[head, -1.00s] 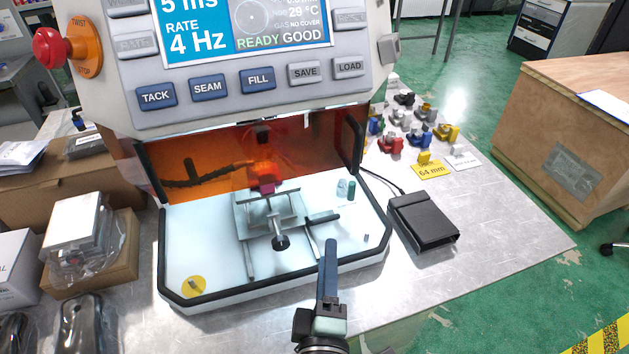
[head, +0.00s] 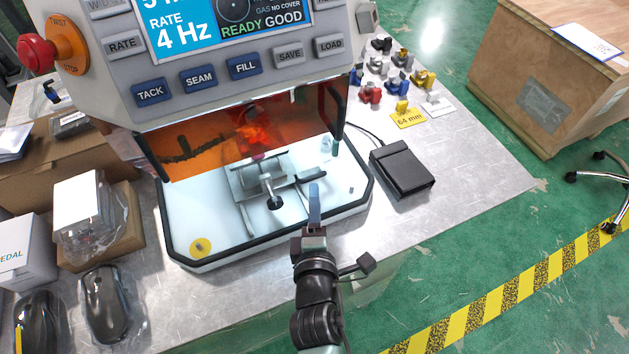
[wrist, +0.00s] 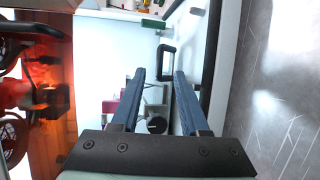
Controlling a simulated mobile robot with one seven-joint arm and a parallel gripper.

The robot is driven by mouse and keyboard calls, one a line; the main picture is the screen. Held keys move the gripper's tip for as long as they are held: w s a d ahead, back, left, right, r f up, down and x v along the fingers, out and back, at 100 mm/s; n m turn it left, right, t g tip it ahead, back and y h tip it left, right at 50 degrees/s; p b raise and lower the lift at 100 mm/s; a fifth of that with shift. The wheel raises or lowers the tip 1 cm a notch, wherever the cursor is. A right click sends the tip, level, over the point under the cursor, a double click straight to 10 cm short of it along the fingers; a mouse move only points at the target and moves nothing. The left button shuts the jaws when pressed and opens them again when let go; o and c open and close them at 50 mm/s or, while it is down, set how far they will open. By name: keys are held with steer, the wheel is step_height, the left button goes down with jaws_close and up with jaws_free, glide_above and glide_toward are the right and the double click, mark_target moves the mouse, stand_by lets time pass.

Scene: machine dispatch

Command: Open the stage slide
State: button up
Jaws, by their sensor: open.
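The stage slide (head: 243,180) is a grey metal plate on rails, on the white floor of the machine's chamber. A round black knob (head: 275,202) is at its front, and a dark bar handle (head: 311,175) is at its right. My gripper (head: 314,187) is at the chamber's front right, its fingers pointing inward near the bar handle. In the wrist view the two blue fingers (wrist: 160,74) are apart with nothing gripped. A black U-shaped handle (wrist: 166,62) shows around and beyond their tips, and the knob (wrist: 157,125) shows between them. I cannot tell if anything touches.
An orange shield (head: 190,150) hangs over the back of the stage. A black-edged rim (head: 215,262) runs around the chamber floor. A black pedal box (head: 402,170) and several coloured clamps (head: 397,83) are at the right. Boxes (head: 95,225) stand at the left.

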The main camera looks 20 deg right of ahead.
steer(key=shift+x, duration=2.6)
steer(key=shift+c, duration=0.2)
jaws_close()
